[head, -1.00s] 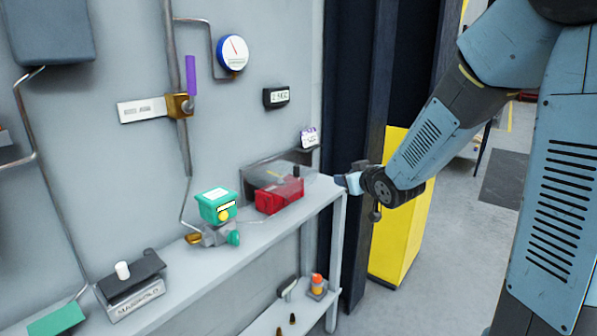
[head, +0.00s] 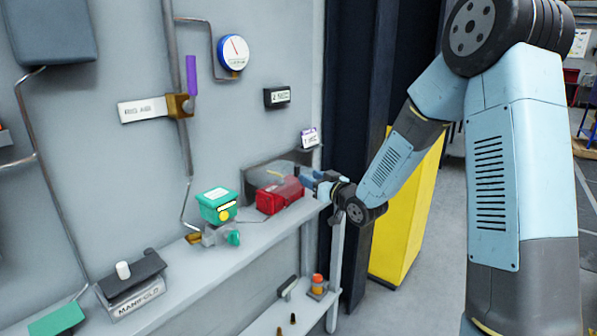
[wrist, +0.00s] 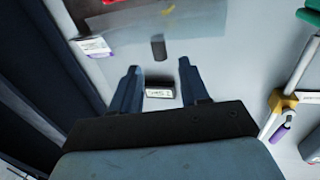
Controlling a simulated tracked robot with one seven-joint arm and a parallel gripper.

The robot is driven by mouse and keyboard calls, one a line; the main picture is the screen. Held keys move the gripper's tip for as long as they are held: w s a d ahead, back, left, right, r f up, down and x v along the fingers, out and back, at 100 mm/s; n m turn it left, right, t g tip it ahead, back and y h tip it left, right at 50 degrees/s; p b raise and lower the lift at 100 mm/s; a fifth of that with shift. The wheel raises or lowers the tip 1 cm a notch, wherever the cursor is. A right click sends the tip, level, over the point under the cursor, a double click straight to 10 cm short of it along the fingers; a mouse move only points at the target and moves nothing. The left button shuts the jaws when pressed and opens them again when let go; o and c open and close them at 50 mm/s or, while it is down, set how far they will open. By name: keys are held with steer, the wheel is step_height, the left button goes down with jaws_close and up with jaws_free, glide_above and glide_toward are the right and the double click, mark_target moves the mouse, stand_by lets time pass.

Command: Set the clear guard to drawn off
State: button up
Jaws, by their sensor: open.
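The clear guard (wrist: 200,22) is a see-through panel with a dark upright knob (wrist: 158,48), at the top of the wrist view. In the head view the guard (head: 262,172) is faint over the red box (head: 280,195) at the shelf's right end, partly behind my gripper. My gripper (head: 312,178) is at the guard's right side. In the wrist view my gripper (wrist: 158,76) is open, its two fingers apart and empty. The knob stands just beyond the fingertips, roughly centred on the gap. Contact is not visible.
A green-topped valve unit (head: 217,207) stands left of the red box on the shelf (head: 180,290). A small display (head: 277,96) and a purple-marked tag (head: 309,138) are on the wall above. A yellow cabinet (head: 405,215) stands right of the shelf.

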mark_target(299, 171)
steer(key=x, duration=0.8)
jaws_close()
stand_by(0.4)
